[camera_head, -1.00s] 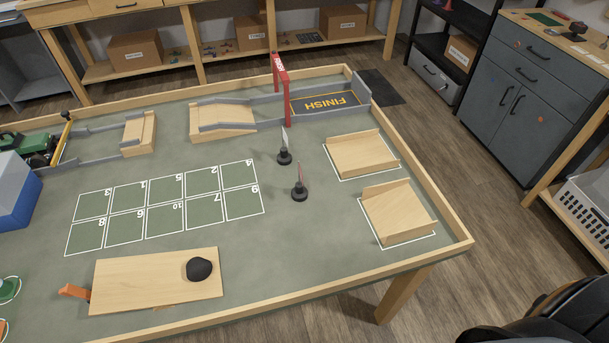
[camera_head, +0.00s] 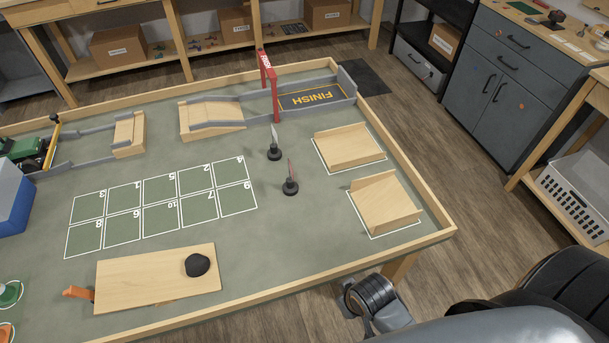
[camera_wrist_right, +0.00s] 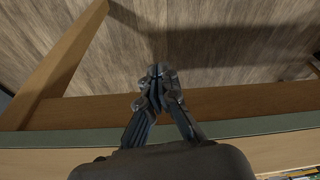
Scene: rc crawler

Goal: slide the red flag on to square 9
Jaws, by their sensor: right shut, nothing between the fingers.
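The red flag (camera_head: 292,170) stands upright on a round black base on the grey-green table top, right of the numbered grid. A white flag (camera_head: 274,136) on a similar base stands just behind it. Square 9 (camera_head: 237,200) is the front right cell of the grid; it is empty, and the red flag is to its right, apart from it. My right gripper (camera_wrist_right: 158,88) is shut and empty in the right wrist view, with the wooden table edge and floor below it. In the head view my right arm is at the lower right, well away from the flag. My left gripper is out of view.
Two wooden ramps (camera_head: 348,146) (camera_head: 385,203) stand right of the flags. A board with a black lump (camera_head: 198,265) lies at the front. A red arch (camera_head: 268,83) and the FINISH pad (camera_head: 313,97) are behind. The surface between red flag and square 9 is clear.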

